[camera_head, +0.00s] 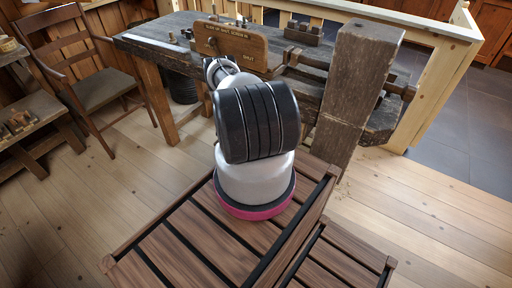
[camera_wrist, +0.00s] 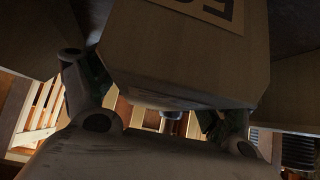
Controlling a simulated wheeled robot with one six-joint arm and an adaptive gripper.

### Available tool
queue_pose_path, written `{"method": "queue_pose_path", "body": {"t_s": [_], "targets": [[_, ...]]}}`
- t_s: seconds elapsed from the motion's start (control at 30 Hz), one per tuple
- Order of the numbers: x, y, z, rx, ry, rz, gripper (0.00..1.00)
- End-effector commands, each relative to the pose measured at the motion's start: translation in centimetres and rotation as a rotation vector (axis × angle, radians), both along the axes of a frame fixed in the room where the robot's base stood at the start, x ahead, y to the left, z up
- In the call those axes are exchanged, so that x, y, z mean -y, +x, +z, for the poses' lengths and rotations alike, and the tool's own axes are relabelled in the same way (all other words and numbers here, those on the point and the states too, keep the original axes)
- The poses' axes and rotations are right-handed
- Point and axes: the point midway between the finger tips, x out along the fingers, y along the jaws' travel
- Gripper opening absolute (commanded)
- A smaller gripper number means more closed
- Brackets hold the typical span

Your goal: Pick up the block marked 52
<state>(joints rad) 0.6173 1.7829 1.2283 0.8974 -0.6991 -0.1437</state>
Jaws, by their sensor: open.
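In the wrist view a large tan block (camera_wrist: 185,60) with cut corners fills the upper middle, very close to the camera. A paler label on it is cut off by the top edge. Only part of a dark character shows, so I cannot read the full number. My gripper (camera_wrist: 155,110) is open, with dark fingers at the left and right of the block's lower part. I cannot tell whether they touch it. In the head view my own arm hides the gripper, and I cannot make out the marked block there.
A worn wooden workbench (camera_head: 160,44) stands ahead, with a wooden sign (camera_head: 231,46), a dark holder (camera_head: 303,33) and a thick upright post (camera_head: 358,90). A chair (camera_head: 82,85) and a low table (camera_head: 40,132) with small items stand at left. The floor at lower left is clear.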

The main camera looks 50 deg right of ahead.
Motion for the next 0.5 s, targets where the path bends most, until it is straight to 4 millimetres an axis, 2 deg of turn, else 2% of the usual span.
{"method": "queue_pose_path", "body": {"t_s": [0.17, 0.2, 0.5], "targets": [[0.02, -0.01, -0.05, 0.000, 0.001, 0.000, 0.86], [0.02, -0.01, -0.04, 0.000, 0.000, 0.000, 0.82], [0.01, -0.01, -0.04, 0.000, 0.001, 0.000, 0.27]]}}
